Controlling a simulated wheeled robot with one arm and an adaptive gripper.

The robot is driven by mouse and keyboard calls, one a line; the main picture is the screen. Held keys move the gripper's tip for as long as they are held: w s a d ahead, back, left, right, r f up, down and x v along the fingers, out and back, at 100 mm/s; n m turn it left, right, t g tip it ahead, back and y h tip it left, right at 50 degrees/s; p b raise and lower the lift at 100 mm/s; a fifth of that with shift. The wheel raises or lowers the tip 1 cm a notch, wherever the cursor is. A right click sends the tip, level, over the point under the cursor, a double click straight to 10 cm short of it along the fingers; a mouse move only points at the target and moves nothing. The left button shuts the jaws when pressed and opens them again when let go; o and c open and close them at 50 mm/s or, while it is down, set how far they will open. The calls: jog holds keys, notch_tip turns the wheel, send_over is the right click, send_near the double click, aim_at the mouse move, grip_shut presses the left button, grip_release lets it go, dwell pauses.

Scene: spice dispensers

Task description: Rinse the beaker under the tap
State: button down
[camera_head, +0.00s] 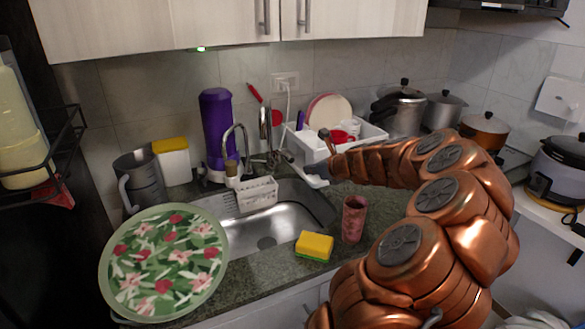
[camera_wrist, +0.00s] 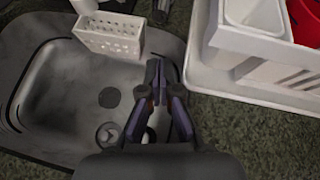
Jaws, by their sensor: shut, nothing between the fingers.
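A reddish, mottled beaker (camera_head: 354,219) stands upright on the counter, right of the sink and below my arm in the head view. It is not visible in the wrist view. A chrome tap (camera_head: 242,132) rises behind the sink (camera_head: 285,228); I cannot tell whether water runs. My gripper (camera_head: 314,178) is shut and empty above the right rear side of the sink, left of and behind the beaker. In the wrist view, the fingers (camera_wrist: 156,68) are together over the right edge of the sink basin (camera_wrist: 60,92).
A yellow sponge (camera_head: 314,246) lies at the sink's front edge. A white dish rack (camera_head: 308,146) stands close behind my gripper. A white caddy (camera_head: 258,193) sits at the sink's back. A floral plate (camera_head: 164,262) covers the left counter. Pots (camera_head: 400,108) stand at back right.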

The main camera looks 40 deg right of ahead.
aim_at(291, 162)
jog(key=w+f+m+p, duration=0.2)
jog(key=w+f+m, duration=0.1)
jog(key=w, duration=0.5)
jog(key=shift+w+d+m, duration=0.2)
jog(key=shift+d+m, duration=0.05)
jog(key=shift+m, duration=0.55)
dwell(0.4)
jog(key=shift+p, duration=0.3)
jog(key=r+p, duration=0.2)
jog(key=p, duration=0.3)
jog(key=shift+d+g+p, duration=0.1)
jog(key=shift+g+p, duration=0.3)
jog(key=shift+w+f, duration=0.1)
jog(key=shift+f, duration=0.1)
